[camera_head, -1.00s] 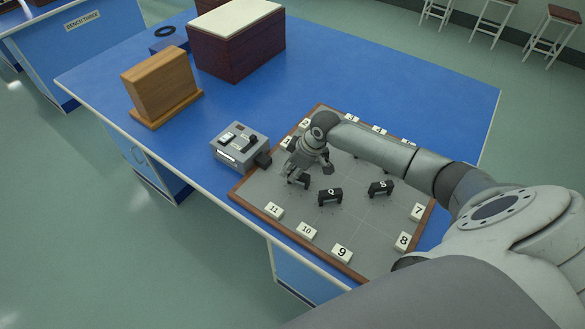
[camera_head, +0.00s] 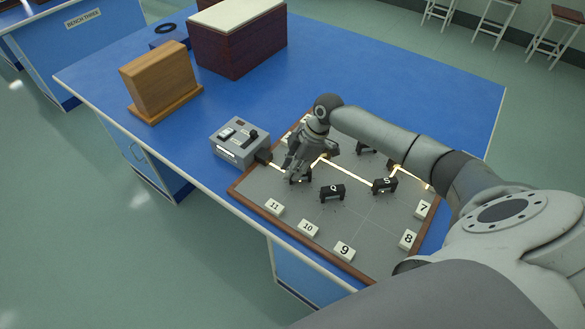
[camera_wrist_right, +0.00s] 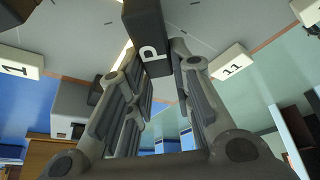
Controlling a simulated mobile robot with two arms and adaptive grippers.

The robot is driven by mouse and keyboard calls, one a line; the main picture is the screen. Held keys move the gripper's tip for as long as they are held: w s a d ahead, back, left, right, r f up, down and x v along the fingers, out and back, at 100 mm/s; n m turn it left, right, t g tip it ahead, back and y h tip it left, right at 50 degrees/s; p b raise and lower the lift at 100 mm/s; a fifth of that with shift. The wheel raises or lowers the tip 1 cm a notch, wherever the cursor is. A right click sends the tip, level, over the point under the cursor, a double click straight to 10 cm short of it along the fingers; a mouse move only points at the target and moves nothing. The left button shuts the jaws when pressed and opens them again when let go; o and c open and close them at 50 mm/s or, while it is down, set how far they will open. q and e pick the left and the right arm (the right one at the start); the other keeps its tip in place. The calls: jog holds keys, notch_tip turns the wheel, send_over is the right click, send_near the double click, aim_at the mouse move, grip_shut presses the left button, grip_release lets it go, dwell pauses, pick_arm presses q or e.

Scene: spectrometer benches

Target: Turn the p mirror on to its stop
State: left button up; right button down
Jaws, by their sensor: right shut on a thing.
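The p mirror is a small black block marked P, seen in the right wrist view (camera_wrist_right: 151,38) between my fingers. In the head view the p mirror (camera_head: 304,180) shows only in part, low beside the gripper. My right gripper (camera_head: 297,172) is shut on the p mirror from above, with a finger on each side in the right wrist view (camera_wrist_right: 152,52). My left gripper is out of view.
The grey board (camera_head: 290,208) has a wooden rim and numbered white blocks, such as 11 (camera_head: 274,206). The Q mirror (camera_head: 332,192) and S mirror (camera_head: 384,185) stand close to the right. A wooden stand (camera_head: 160,82) and dark box (camera_head: 240,45) stand farther back.

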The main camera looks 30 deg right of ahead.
aim_at(308, 169)
dwell(0.3)
jog(key=c, duration=1.3)
grip_release()
jog(key=v, duration=1.2)
jog(key=shift+f, duration=0.1)
